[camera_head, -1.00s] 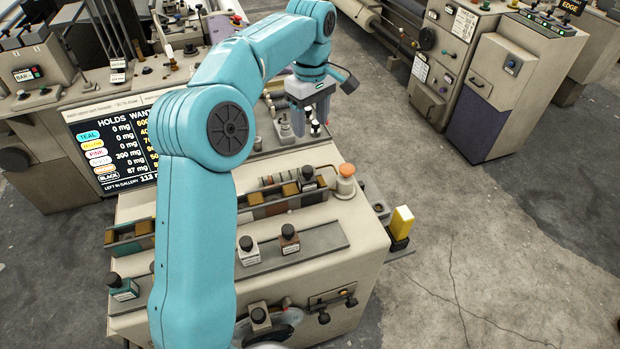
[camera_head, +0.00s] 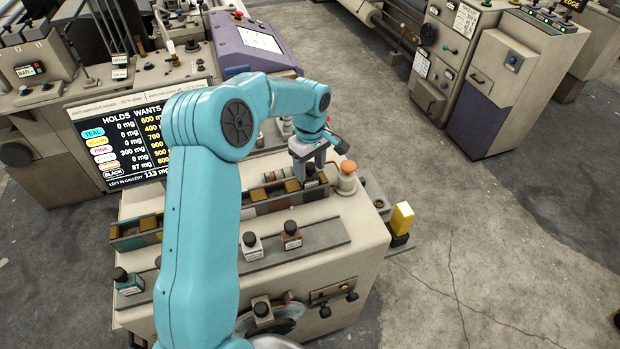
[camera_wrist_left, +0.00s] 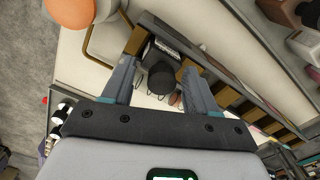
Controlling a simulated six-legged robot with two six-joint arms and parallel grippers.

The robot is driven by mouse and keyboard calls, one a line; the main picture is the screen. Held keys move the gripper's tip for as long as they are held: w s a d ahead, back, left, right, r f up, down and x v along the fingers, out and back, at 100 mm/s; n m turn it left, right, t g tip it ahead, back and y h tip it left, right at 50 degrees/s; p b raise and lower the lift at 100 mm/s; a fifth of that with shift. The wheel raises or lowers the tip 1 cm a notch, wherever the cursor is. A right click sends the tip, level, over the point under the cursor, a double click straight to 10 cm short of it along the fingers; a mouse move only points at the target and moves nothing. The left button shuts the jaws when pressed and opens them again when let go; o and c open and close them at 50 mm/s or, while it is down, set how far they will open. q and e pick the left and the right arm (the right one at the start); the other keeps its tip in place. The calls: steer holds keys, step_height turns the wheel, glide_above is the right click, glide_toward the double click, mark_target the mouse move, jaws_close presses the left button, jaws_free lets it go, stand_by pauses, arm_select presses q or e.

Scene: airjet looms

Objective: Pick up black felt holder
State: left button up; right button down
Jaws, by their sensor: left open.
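The black felt holder (camera_head: 313,180) stands at the right end of the row of compartments on the machine top, partly hidden by my left gripper. In the left wrist view the dark holder (camera_wrist_left: 160,80) shows its round black top between the two fingers, with a pale label beyond it. My left gripper (camera_head: 308,174) is open and hangs over the holder. In the left wrist view its fingers (camera_wrist_left: 163,68) stand on either side of the black top, with gaps. My right gripper is not in view.
An orange-topped post (camera_head: 347,170) stands just right of the holder. Black-capped bottles (camera_head: 251,246) (camera_head: 291,236) stand on a grey strip in front. A yellow block (camera_head: 401,218) sits at the right edge. A display board (camera_head: 120,140) is at the left.

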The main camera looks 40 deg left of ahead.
arm_select(q)
steer(key=shift+s, duration=0.2)
steer(key=shift+c, duration=0.3)
steer(key=shift+w+f, duration=0.1)
steer(key=shift+w, duration=0.05)
jaws_close()
step_height(320, 180, up, 20)
